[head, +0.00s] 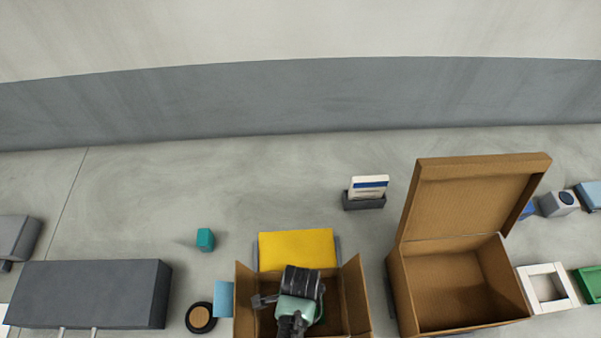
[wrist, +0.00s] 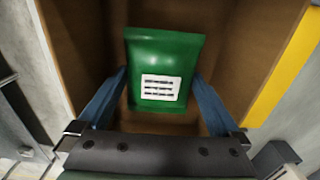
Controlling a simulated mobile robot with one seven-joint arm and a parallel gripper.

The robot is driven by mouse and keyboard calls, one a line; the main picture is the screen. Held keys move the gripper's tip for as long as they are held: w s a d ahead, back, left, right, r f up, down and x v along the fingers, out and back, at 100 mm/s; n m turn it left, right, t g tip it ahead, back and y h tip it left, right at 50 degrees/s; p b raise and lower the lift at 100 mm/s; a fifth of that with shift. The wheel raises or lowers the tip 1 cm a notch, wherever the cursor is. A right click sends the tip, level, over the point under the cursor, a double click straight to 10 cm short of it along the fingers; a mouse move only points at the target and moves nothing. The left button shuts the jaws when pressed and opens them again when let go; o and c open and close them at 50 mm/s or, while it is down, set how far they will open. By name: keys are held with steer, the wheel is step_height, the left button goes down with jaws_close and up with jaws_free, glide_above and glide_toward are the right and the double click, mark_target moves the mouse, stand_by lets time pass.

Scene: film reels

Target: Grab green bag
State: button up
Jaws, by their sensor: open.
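The green bag (wrist: 166,62) with a white label of dark lines lies inside an open cardboard box (wrist: 66,60) in the wrist view. My gripper (wrist: 161,80) is open, with one blue finger on each side of the bag's lower part. I cannot tell whether the fingers touch it. In the head view my gripper (head: 303,282) is over and partly inside the cardboard box (head: 357,295) at the bottom middle.
A yellow panel (head: 297,249) stands at the box's far side. A larger open cardboard box (head: 395,290) is to the right. A dark grey case (head: 90,293), a round black item (head: 201,318) and a teal block (head: 205,239) are left. The floor behind is mostly clear.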

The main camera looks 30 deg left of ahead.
steer(key=c, duration=1.3)
steer(key=shift+r, duration=0.2)
